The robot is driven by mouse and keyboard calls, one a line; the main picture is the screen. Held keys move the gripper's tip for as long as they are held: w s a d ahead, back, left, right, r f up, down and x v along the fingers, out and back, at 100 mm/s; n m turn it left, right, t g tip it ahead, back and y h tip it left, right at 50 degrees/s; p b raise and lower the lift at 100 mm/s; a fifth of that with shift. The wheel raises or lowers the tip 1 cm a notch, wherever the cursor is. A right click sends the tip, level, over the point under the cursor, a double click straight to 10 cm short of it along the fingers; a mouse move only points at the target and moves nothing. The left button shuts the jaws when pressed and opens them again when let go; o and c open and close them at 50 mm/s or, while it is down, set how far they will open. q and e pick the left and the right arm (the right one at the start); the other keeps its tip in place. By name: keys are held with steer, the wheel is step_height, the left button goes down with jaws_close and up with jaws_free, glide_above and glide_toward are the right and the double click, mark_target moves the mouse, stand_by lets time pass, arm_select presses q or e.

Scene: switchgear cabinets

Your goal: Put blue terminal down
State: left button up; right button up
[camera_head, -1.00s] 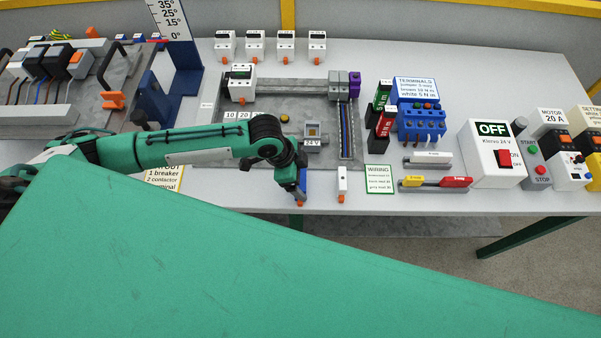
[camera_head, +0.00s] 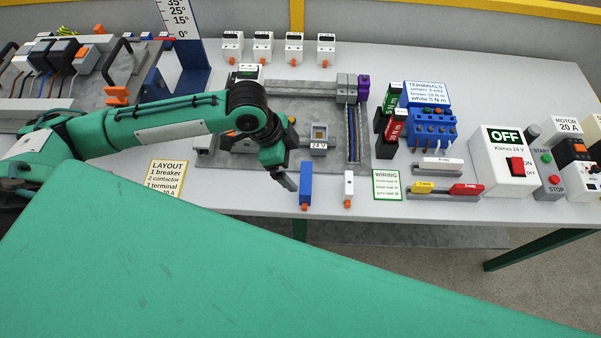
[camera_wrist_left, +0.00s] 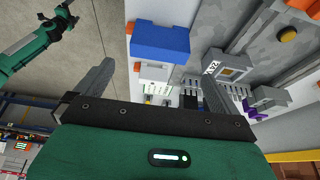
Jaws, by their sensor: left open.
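The blue terminal (camera_head: 306,184) stands at the front edge of the table, with a small orange end towards the edge. My left gripper (camera_head: 289,183) is just left of it and apart from it in the head view. In the left wrist view the gripper (camera_wrist_left: 158,74) is open, with its fingers spread and nothing between them. The blue terminal (camera_wrist_left: 160,41) lies ahead of the fingers there. A green arm, seemingly my right one, shows at the upper left of that view, but its jaws are too small to read.
A white terminal (camera_head: 349,186) stands right of the blue one. The grey mounting plate (camera_head: 225,150) with rails lies behind. The wiring card (camera_head: 386,185), blue terminal rack (camera_head: 430,128) and OFF box (camera_head: 497,160) are to the right. Bare table lies left of the blue terminal.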

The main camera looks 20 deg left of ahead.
arm_select(q)
steer(key=v, duration=0.3)
stand_by(0.4)
